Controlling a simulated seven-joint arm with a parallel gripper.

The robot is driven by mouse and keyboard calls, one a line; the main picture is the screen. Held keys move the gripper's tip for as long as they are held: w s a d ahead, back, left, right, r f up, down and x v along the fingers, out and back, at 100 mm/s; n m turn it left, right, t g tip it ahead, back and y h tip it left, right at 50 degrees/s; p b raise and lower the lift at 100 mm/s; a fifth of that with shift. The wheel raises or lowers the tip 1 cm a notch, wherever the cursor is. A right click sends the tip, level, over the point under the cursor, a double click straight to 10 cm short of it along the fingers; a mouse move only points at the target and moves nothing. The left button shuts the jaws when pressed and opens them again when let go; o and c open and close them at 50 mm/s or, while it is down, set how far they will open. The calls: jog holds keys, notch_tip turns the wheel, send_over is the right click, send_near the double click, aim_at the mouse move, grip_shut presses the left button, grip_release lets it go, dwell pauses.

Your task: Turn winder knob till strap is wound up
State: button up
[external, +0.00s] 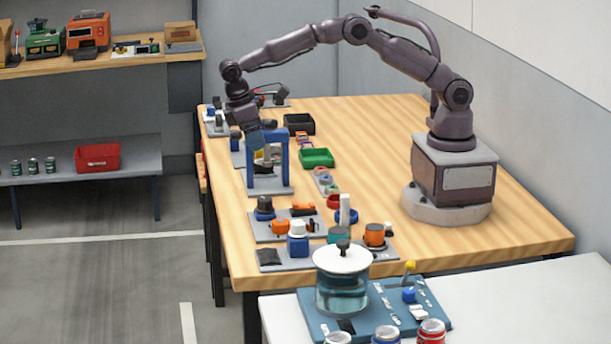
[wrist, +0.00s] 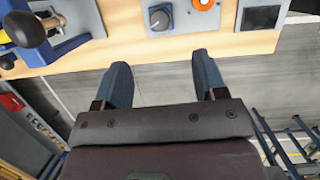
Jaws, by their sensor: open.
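A dark knob (wrist: 160,18), likely the winder knob, stands on a grey plate near the table's edge in the wrist view. It appears to be the dark knob (external: 264,207) on the grey plate in front of the blue frame in the external view. An orange part (wrist: 203,4) sits beside it; it also shows in the external view (external: 281,227). I cannot clearly make out the strap. My gripper (wrist: 161,64) is open and empty, its fingers apart from the knob and over the floor in the wrist view. In the external view my gripper (external: 256,140) is by the blue frame.
The blue frame (external: 283,160) stands close to my gripper; its dark ball handle (wrist: 25,28) shows at left in the wrist view. The table's middle is clear.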

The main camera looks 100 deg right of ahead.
aim_at(265, 198)
jog(key=s+a+f+n+t+h, duration=0.2)
jog(key=s+n+t, duration=0.1)
jog(key=n, duration=0.9)
jog(key=s+a+f+n+t+h, duration=0.1)
jog(key=s+f+n+t, duration=0.15)
jog(key=n, duration=1.05)
jog(key=shift+t, duration=0.25)
jog(key=x, duration=1.3)
jog(key=shift+w+d+r, duration=0.1)
jog(key=shift+r, duration=0.05)
jog(key=c, duration=0.9)
